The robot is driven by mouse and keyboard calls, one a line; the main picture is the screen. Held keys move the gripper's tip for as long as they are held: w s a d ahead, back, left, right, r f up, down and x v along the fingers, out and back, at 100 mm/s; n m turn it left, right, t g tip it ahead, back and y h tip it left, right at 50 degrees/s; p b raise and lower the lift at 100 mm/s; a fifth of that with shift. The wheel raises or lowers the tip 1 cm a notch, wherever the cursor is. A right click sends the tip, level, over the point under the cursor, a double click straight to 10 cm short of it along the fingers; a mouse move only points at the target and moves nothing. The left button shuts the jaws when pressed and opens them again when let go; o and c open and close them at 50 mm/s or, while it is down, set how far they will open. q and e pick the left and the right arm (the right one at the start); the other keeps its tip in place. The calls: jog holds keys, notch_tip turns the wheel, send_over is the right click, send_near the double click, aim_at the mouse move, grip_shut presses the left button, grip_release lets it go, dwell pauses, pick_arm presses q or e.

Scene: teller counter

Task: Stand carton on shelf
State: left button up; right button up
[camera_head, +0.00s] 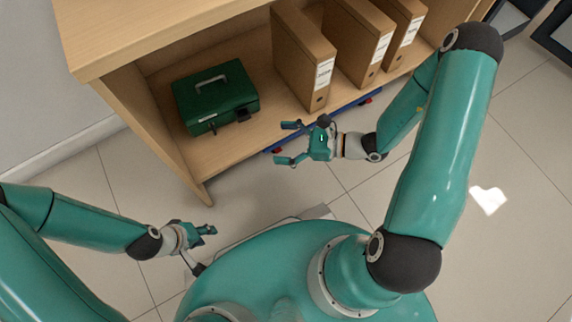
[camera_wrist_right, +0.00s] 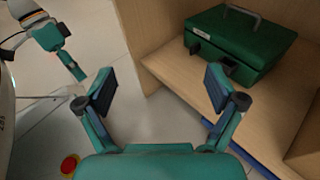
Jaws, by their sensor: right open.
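Three brown cardboard cartons with white labels stand upright on the wooden shelf: a left one (camera_head: 302,58), a middle one (camera_head: 357,43) and a right one (camera_head: 405,25). My right gripper (camera_head: 286,143) is open and empty in front of the shelf's front edge, apart from the cartons. Its spread fingers also show in the right wrist view (camera_wrist_right: 160,88). My left gripper (camera_head: 206,230) is low at the left, away from the shelf, with nothing visible in it. Whether its fingers are apart is unclear. It also shows in the right wrist view (camera_wrist_right: 72,62).
A green metal cash box (camera_head: 214,96) with a grey handle sits on the shelf (camera_head: 255,130), left of the cartons. A wooden side panel (camera_head: 150,125) bounds the shelf at the left, and the counter top (camera_head: 130,30) overhangs it. A blue strip (camera_head: 335,112) runs below the front edge.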

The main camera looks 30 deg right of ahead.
jog(key=s+a+f+n+g, duration=0.3)
jog(key=s+n+g, duration=0.1)
jog(key=s+g, duration=0.15)
jog(key=s+a+f+n+g, duration=0.2)
jog(key=s+a+n+g, duration=0.25)
jog(key=s, duration=0.25)
jog(key=s+d+f+n+g+h, duration=0.35)
jog(key=s+f+n+h, duration=0.2)
jog(key=n, duration=0.25)
jog(key=w+f+n+t+h, duration=0.3)
jog(key=w+n+t, duration=0.2)
jog(key=w+n, duration=0.2)
jog(key=shift+w+a, duration=0.15)
jog(key=shift+w, duration=0.75)
